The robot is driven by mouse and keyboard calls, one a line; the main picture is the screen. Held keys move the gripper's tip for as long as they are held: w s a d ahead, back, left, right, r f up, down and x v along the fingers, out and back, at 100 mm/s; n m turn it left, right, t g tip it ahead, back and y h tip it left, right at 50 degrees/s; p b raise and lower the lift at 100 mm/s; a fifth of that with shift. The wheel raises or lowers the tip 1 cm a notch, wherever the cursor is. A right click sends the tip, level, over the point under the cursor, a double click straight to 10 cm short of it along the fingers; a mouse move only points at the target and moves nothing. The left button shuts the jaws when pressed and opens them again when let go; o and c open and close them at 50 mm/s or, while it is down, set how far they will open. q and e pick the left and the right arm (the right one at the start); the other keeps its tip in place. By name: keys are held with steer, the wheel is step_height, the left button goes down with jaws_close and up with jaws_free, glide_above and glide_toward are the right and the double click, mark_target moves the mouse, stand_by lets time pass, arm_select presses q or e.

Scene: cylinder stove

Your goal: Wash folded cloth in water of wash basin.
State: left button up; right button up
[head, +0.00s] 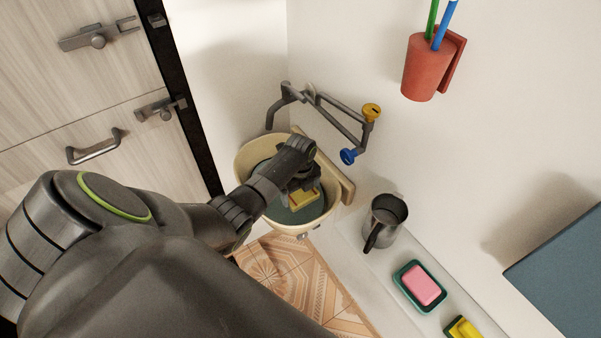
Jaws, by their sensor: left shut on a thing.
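The cream wash basin (245,158) is fixed in the corner under a grey tap (330,105). Grey-green water (290,217) shows in its bowl. My left gripper (301,186) reaches over the basin from the left and is shut on a small yellow item, which looks like the folded cloth (303,199). The cloth is inside the basin's outline, at or just above the water; I cannot tell if it touches. The gripper and wrist hide part of the cloth and the bowl. My right gripper is not in view.
The tap has a yellow knob (371,112) and a blue knob (348,156). A metal jug (384,222), a pink soap in a green dish (420,286) and a yellow item (463,328) stand on the ledge at right. A red cup (424,68) hangs on the wall.

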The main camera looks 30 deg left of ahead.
arm_select(q)
step_height(320, 180, up, 4)
steer(key=p, duration=0.3)
steer(key=shift+f+p, duration=0.1)
steer(key=shift+p, duration=0.25)
step_height(320, 180, up, 2)
steer(key=shift+r+p, duration=0.15)
steer(key=shift+p, duration=0.65)
steer(key=shift+r, duration=1.5)
steer(key=shift+s+f, duration=0.1)
